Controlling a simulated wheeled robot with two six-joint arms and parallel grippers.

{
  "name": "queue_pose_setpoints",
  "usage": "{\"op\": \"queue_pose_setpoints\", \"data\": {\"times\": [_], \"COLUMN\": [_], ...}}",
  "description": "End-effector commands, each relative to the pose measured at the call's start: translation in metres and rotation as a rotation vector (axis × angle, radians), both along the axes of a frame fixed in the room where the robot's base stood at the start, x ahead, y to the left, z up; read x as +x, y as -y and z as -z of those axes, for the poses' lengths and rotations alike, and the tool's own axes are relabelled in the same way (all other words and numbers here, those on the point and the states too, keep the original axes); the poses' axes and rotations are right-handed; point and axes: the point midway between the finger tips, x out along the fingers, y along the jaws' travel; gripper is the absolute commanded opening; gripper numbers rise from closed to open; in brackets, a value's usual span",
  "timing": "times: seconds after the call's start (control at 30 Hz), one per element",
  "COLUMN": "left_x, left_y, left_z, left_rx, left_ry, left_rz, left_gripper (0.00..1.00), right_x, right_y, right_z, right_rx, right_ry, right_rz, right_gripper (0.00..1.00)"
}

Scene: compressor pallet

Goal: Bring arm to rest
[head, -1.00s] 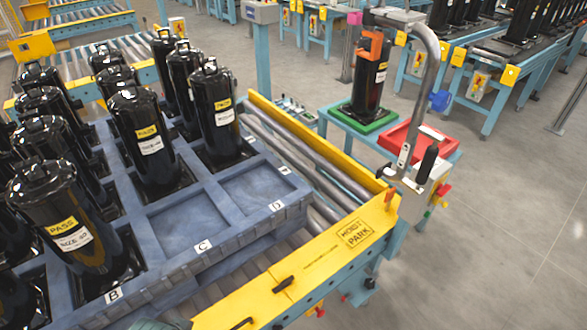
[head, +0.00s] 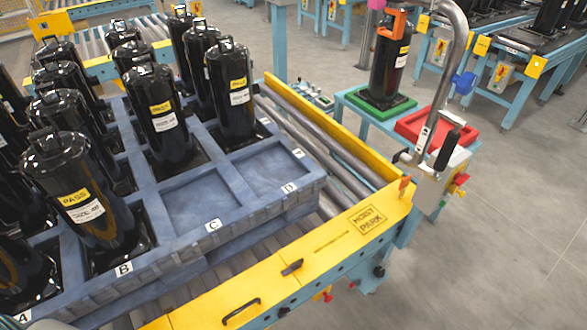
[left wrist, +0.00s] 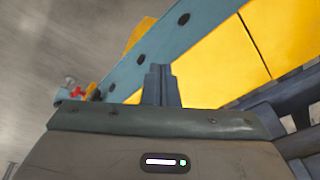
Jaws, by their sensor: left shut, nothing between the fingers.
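My left gripper (left wrist: 160,84) shows in the left wrist view, its two dark fingers together with nothing between them. Behind it is the blue-and-yellow side of the conveyor frame (left wrist: 205,62); I cannot tell the distance between them. In the head view neither gripper is visible. The right gripper appears in no view.
Black compressors (head: 80,190) stand in the blue pallet (head: 150,250); slots C and D at the front are empty. A yellow HOIST PARK rail (head: 330,240) edges the conveyor. A hoist post (head: 440,80) rises at its right corner. Open floor (head: 500,240) lies to the right.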

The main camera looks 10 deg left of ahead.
Motion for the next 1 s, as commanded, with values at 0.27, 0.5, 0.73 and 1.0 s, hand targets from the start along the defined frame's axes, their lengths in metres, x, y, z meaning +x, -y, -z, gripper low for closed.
{"op": "queue_pose_setpoints", "data": {"times": [0.27,0.5,0.73,1.0], "left_x": [-0.077,-0.157,-0.191,-0.192], "left_y": [-0.01,-0.013,-0.013,-0.013], "left_z": [0.145,0.217,0.235,0.236], "left_rx": [-0.005,-0.009,-0.012,-0.011], "left_ry": [-0.065,-0.105,-0.116,-0.117], "left_rz": [-0.017,-0.027,-0.031,-0.031], "left_gripper": [0.0,0.0,0.0,0.0], "right_x": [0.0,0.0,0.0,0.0], "right_y": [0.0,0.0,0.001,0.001], "right_z": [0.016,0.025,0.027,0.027], "right_rx": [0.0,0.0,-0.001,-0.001], "right_ry": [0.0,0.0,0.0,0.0], "right_rz": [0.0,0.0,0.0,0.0], "right_gripper": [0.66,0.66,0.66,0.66]}}
